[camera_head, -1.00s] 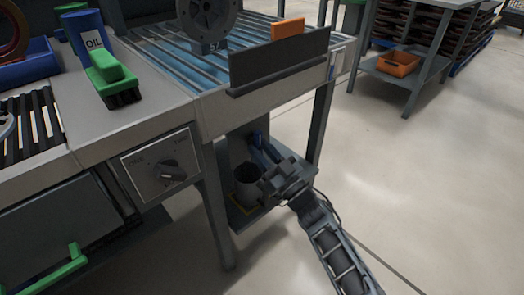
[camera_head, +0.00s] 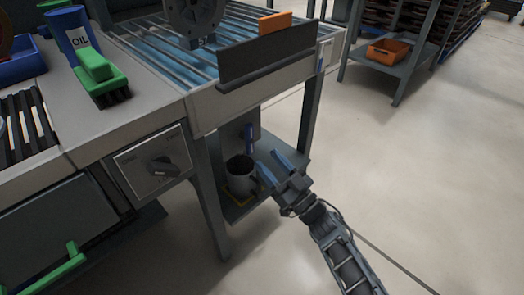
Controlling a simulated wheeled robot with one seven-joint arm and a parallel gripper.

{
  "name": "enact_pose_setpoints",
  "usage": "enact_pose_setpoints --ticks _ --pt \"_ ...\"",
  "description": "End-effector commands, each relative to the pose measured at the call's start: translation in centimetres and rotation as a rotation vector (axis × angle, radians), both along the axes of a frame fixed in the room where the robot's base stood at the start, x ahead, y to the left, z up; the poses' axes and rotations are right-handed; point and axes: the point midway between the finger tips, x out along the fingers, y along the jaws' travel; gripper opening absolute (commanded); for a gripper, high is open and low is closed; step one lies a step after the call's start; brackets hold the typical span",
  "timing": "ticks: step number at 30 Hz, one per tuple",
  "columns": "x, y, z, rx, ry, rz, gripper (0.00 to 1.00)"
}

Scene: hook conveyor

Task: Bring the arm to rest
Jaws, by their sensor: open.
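My gripper (camera_head: 278,165) is open, with its two blue-tipped fingers apart and nothing between them. It is at the front right of the low shelf (camera_head: 268,178) under the conveyor, and my arm reaches in from the lower right. In this view the fingers appear clear of the cup, though the exact gap cannot be told.
The conveyor table (camera_head: 205,112) stands above the shelf, with legs on both sides. On its left are a green brush (camera_head: 98,75) and an oil container (camera_head: 72,32). Open floor (camera_head: 400,180) lies to the right.

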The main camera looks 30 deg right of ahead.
Motion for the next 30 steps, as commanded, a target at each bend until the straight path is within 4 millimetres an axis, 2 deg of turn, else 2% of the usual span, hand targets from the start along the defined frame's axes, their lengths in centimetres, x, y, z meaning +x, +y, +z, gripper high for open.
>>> enact_pose_setpoints --ticks 4,20,23,25,30 --pt "-0.6 -0.2 -0.2 0.0 0.0 0.0 0.49" --pt "-1.0 -0.1 -0.4 0.0 0.002 -0.004 0.49" --pt "-2.6 0.2 -1.0 0.003 0.015 -0.021 0.49" --pt "-4.6 0.5 -1.5 0.004 0.031 -0.044 0.49" --pt "-11.3 1.4 -2.6 0.007 0.092 -0.119 0.49"
